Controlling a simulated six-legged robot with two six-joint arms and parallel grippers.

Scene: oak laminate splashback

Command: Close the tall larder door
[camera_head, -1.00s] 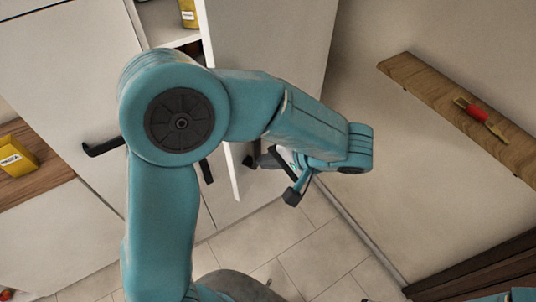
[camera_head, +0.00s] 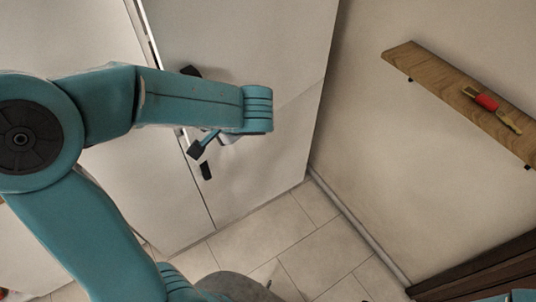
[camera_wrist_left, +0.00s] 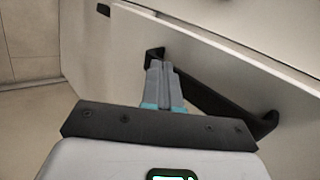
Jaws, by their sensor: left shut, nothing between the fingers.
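The tall larder door (camera_head: 270,60) is a plain pale panel in the head view. It stands almost in line with the cabinet front, with a narrow dark strip along its left edge. I cannot tell whether it is fully flush. Its black bar handle (camera_wrist_left: 209,95) shows in the wrist view; in the head view my arm covers its middle. My left gripper (camera_wrist_left: 160,67) is shut and empty, its fingertips close to one end of the handle, in front of the door. I cannot tell whether they touch. My right gripper is out of view.
A neighbouring pale cabinet front (camera_head: 150,190) is on the left. A wooden wall shelf (camera_head: 430,70) with a red-and-wood item (camera_head: 487,101) is on the right wall. Dark wood furniture (camera_head: 480,272) stands at lower right. The tiled floor (camera_head: 265,235) before the door is clear.

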